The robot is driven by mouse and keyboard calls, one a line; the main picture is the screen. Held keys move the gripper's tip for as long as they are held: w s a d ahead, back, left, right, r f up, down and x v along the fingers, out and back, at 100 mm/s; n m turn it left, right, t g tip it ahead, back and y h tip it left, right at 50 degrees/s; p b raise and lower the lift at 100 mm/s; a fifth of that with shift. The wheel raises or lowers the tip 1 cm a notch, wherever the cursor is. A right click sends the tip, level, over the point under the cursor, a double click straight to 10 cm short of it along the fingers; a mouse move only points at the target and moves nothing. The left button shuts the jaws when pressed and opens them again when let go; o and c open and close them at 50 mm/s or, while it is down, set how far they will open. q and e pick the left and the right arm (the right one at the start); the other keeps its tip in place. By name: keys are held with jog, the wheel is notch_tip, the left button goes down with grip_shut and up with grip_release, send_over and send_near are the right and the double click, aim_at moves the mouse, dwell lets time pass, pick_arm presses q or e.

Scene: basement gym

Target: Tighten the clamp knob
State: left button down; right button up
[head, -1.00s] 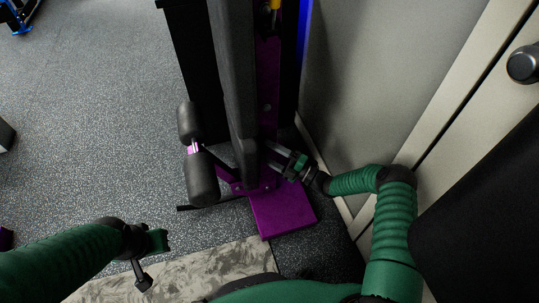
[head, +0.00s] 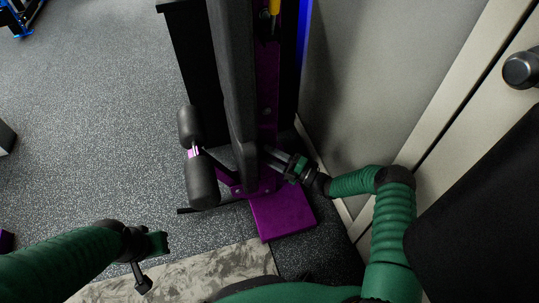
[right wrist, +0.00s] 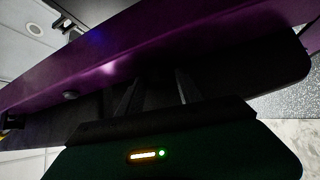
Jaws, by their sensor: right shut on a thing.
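My right gripper (head: 272,153) reaches in from the right to the lower part of the purple machine frame (head: 268,95), just above its purple foot plate (head: 284,214). It is shut on a small dark thing, which I take to be the clamp knob; the fingers and shadow hide its shape. In the right wrist view, the two dark fingers (right wrist: 157,90) point at the shadowed underside of a purple beam (right wrist: 150,50). My left gripper (head: 150,264) hangs at the lower left, away from the machine; its jaws are not clear.
Black foam rollers (head: 200,180) stick out on the machine's left, beside an upright dark pad (head: 238,85). A grey wall panel (head: 350,90) stands close on the right. The speckled floor (head: 100,120) at left is open.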

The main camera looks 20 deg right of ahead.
jog(key=n+g+h+p, duration=0.1)
jog(key=p, duration=0.2)
jog(key=r+n+g+h+p, duration=0.1)
jog(key=n+p, duration=0.1)
jog(key=p, duration=0.1)
jog(key=shift+s+a+g, duration=0.15)
jog(key=shift+a+g, duration=0.05)
jog(key=shift+g, duration=0.1)
jog(key=shift+f+n+g+h+p, duration=0.15)
jog(key=shift+n+g+h+p, duration=0.25)
jog(key=shift+n+h+p, duration=0.65)
jog(key=shift+f+m+y+p, duration=0.1)
jog(key=shift+m+y+p, duration=0.15)
jog(key=shift+y+p, duration=0.1)
jog(key=o, duration=1.4)
jog(key=shift+c, duration=0.2)
jog(key=shift+d+r, duration=0.15)
jog(key=shift+r, duration=0.05)
jog(key=p+v, duration=0.3)
jog(key=v, duration=0.8)
jog(key=shift+s+d+p, duration=0.15)
jog(key=shift+s+p, duration=0.15)
jog(key=shift+s, duration=0.05)
